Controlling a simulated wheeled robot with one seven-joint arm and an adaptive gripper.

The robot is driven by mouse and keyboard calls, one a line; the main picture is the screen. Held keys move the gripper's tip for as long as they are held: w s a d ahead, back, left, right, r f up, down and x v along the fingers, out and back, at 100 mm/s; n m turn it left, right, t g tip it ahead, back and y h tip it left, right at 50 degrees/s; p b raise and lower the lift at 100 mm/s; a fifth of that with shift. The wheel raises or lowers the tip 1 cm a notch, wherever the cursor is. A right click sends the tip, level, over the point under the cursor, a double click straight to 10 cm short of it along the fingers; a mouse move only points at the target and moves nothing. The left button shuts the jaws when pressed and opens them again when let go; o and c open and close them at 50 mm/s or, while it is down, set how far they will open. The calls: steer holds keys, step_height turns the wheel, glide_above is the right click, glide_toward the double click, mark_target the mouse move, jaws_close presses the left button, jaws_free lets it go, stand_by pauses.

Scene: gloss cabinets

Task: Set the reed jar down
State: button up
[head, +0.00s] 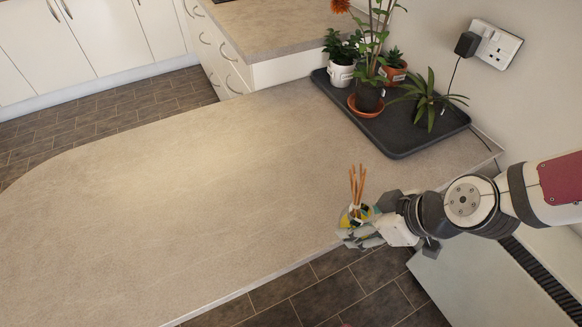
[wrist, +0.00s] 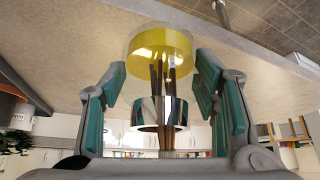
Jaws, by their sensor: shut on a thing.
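The reed jar (head: 355,215) is a small clear jar with yellow liquid and several brown reed sticks standing up from it. In the head view it is at the counter's near edge, partly hidden by my gripper (head: 362,230). In the wrist view the jar (wrist: 160,45) appears upside down, with its yellow base towards the counter and a shiny metallic neck around the reeds. My gripper (wrist: 160,75) has its two teal-padded fingers on either side of the jar, shut on it. I cannot tell whether the base touches the counter (head: 190,180).
A dark tray (head: 400,145) with several potted plants stands on the counter's back right, by a wall socket (head: 495,45) with a black plug. The counter's middle and left are clear. Beyond its near edge is dark tiled floor (head: 320,290).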

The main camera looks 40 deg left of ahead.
steer(key=w+a, duration=0.3)
steer(key=a, duration=0.1)
steer(key=w+a+f+b, duration=0.1)
steer(key=w+a, duration=0.6)
steer(key=shift+w+a+f, duration=0.2)
steer(key=shift+w+a, duration=0.15)
steer(key=shift+a, duration=0.05)
steer(key=shift+f, duration=1.75)
steer(key=o, duration=1.4)
steer(key=shift+f, duration=0.15)
steer(key=shift+r, duration=0.2)
steer(key=v, duration=1.2)
steer(key=shift+p, duration=0.45)
